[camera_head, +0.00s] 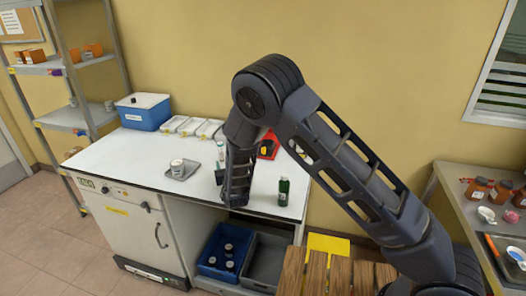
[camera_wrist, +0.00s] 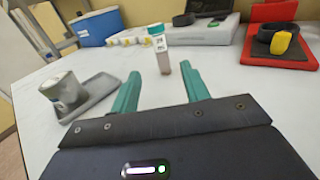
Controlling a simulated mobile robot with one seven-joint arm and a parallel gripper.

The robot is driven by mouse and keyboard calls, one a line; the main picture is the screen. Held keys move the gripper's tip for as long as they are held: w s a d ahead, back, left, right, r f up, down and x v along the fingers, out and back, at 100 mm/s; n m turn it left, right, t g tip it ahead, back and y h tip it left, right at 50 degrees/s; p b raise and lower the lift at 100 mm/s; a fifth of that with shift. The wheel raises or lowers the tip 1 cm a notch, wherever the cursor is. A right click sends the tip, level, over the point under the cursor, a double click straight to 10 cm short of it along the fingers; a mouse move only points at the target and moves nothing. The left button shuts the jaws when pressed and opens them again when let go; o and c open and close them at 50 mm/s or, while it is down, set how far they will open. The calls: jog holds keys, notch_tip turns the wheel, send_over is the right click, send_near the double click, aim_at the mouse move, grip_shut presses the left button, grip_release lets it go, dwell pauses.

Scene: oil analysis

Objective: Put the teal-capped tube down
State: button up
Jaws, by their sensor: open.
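My gripper (camera_wrist: 159,72) is open, with its two teal fingers spread and nothing between their tips. It is low over the white bench (camera_head: 130,158). My forearm hides part of the bench there.
A cup (camera_head: 176,165) sits on a grey tray (camera_wrist: 100,97) left of my gripper. A dark green bottle (camera_head: 284,189) stands near the right front edge. A blue box (camera_head: 143,113), white trays (camera_head: 193,127) and a red stand (camera_wrist: 280,42) line the back. The bench's left front is clear.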

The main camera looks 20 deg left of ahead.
jog(key=w+d+r+m+t+h, duration=0.1)
jog(key=w+d+r+m+h, duration=0.5)
jog(key=d, duration=0.5)
jog(key=w+d+r+m+t+h, duration=0.1)
jog(key=w+d+r+m+h, duration=0.4)
jog(key=w+d+r, duration=0.45)
jog(key=d+r+m+g+h, duration=0.2)
jog(key=d+m, duration=0.1)
jog(key=d, duration=0.5)
jog(key=s+d+r+m+g+h, duration=0.1)
jog(key=d+r+m+h, duration=0.2)
jog(key=d, duration=0.5)
jog(key=d+r+m+g+h, duration=0.2)
jog(key=d+m, duration=0.2)
jog(key=d, duration=0.4)
jog(key=s+d+r+m+g, duration=0.2)
jog(key=s+d+m+g, duration=0.3)
jog(key=d, duration=0.5)
jog(key=s+d+r+m+g, duration=0.2)
jog(key=s+d+m, duration=0.5)
jog(key=d, duration=0.4)
jog(key=s+d+r+m+y, duration=0.1)
jog(key=s+m+y, duration=0.3)
jog(key=s, duration=0.6)
jog(key=s+d+r+m+y, duration=0.1)
jog(key=s+m+y, duration=0.3)
jog(key=s, duration=0.6)
jog(key=shift+s+d+r+m, duration=0.35)
jog(key=shift+d+r+m, duration=0.1)
jog(key=shift+m, duration=0.45)
